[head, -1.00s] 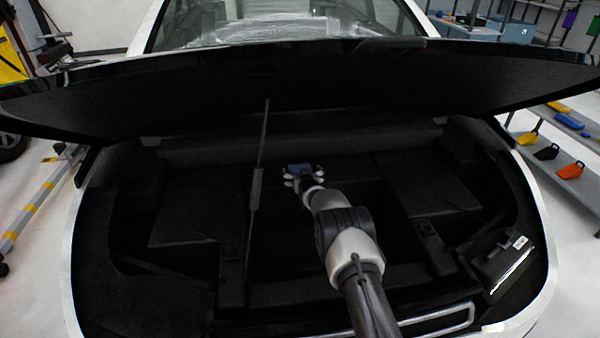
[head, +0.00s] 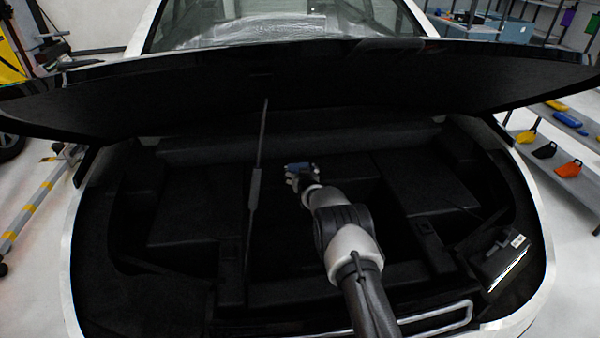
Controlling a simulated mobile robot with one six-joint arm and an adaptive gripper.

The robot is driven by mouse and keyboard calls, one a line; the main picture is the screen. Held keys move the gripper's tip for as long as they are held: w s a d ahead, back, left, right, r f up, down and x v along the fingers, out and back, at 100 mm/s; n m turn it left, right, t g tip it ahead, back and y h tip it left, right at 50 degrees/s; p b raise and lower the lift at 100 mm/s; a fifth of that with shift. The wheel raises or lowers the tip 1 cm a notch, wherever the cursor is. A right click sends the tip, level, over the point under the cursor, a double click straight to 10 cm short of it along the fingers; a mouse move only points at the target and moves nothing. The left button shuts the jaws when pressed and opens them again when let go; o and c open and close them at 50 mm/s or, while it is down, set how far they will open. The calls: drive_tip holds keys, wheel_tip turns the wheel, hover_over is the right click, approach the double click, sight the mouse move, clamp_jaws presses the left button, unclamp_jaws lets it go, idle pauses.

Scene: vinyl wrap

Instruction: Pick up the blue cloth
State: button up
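The blue cloth (head: 299,167) is a small dark-blue patch deep in the open luggage bay of the car, near the middle of the head view. My gripper (head: 302,175) is right at it, with its pale fingers at the near side of the cloth. The fingers look fairly close together, but they are small and dim. I cannot tell whether they are shut on the cloth. My gripper and arm hide part of the cloth and the floor below it.
The raised black lid (head: 300,95) spans the top of the bay. A thin dark strut (head: 256,185) stands left of my gripper. A black box with a white label (head: 499,258) lies at the right rim. A shelf (head: 575,185) with coloured scrapers stands outside, right.

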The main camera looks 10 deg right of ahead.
wheel_tip(320, 180, up, 7)
drive_tip(key=p, duration=0.3)
drive_tip(key=s+p, duration=0.5)
drive_tip(key=s, duration=1.5)
drive_tip(key=s+r, duration=0.5)
drive_tip(key=r, duration=0.7)
drive_tip(key=s+r, duration=0.6)
drive_tip(key=r, duration=0.7)
drive_tip(key=shift+s+r, duration=0.15)
drive_tip(key=shift+r, duration=0.1)
drive_tip(key=shift+f, duration=0.1)
